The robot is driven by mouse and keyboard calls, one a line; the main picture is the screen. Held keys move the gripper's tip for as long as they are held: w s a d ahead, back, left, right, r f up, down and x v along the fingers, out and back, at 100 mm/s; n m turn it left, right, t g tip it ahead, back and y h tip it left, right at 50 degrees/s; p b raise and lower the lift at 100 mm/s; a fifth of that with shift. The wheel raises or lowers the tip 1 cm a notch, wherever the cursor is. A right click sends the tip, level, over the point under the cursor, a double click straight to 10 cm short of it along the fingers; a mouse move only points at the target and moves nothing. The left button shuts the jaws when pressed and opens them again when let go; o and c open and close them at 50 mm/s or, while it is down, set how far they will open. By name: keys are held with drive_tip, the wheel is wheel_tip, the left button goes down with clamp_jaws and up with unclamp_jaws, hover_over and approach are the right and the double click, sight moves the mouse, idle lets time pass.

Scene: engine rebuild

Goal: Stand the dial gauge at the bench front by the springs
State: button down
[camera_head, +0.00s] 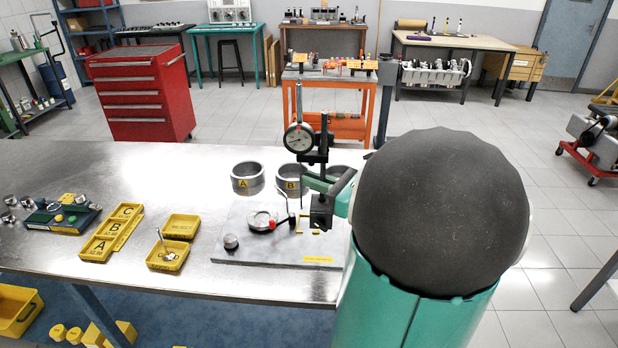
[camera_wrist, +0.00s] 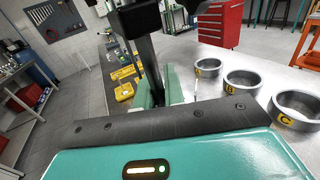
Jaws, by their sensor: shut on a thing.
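My gripper (camera_head: 322,183) is shut on the stand's post, and the stand looks upright over the right part of the grey plate. I cannot tell whether its base touches the plate. In the wrist view the black post (camera_wrist: 146,62) rises between my fingers; the dial face is not clearly seen there. I cannot make out the springs for certain in either view.
The steel bench (camera_head: 200,183) holds ring A (camera_head: 247,184), ring B (camera_head: 291,192), ring C (camera_wrist: 298,105), a grey plate (camera_head: 235,255) with small parts, yellow trays (camera_head: 97,249) and a tray of parts (camera_head: 62,219) at left. Bare bench lies along the front edge, left of the plate.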

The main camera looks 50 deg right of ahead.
sight(311, 161)
drive_tip(key=shift+s+a+r, duration=0.35)
drive_tip(key=shift+s+r, duration=0.05)
drive_tip(key=shift+s, duration=0.15)
drive_tip(key=shift+s+a+r, duration=0.35)
drive_tip(key=shift+s, duration=0.15)
drive_tip(key=shift+r, duration=1.4)
